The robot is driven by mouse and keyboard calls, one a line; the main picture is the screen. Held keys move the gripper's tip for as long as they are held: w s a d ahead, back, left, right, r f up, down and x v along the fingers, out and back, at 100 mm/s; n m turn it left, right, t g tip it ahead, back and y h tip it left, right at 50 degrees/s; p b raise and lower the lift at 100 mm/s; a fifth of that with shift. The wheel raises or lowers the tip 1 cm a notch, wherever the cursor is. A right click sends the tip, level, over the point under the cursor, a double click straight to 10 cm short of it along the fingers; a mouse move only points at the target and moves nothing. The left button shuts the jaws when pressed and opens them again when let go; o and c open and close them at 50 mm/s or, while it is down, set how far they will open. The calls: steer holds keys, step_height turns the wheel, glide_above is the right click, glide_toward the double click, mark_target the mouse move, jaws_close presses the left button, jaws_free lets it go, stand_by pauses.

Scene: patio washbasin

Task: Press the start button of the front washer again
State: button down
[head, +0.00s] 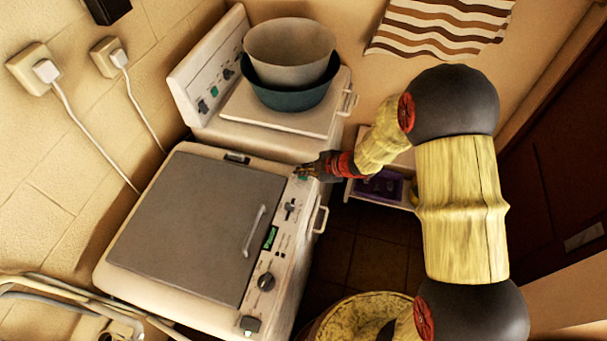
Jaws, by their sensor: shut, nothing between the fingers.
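The front washer (135,255) is the nearer white machine with a grey lid (190,225). Its control strip runs along its right edge, with a lit green display (270,238), a dark knob (266,282), a slider-like control (291,208) and a dark button (250,325) at the near end. A small green button (302,178) shows at the far end of the strip. My gripper (305,171) is shut and empty, its tips right at this green button. I cannot tell whether they touch it. The tips partly cover that end of the strip.
A second washer (240,120) stands behind, with a grey basin in a teal basin (290,95) on its lid. A low shelf with a purple item (380,186) is behind my arm. A round yellowish tub (365,312) stands on the floor at the front. Cables hang from wall sockets at left.

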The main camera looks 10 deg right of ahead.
mark_target(303, 177)
steer(key=shift+f, duration=0.45)
stand_by(0.3)
steer(key=shift+r, duration=0.1)
stand_by(0.7)
steer(key=shift+r+p, duration=0.65)
steer(key=shift+r, duration=0.15)
steer(key=shift+r, duration=0.1)
step_height(303, 177, up, 5)
steer(key=p, duration=0.5)
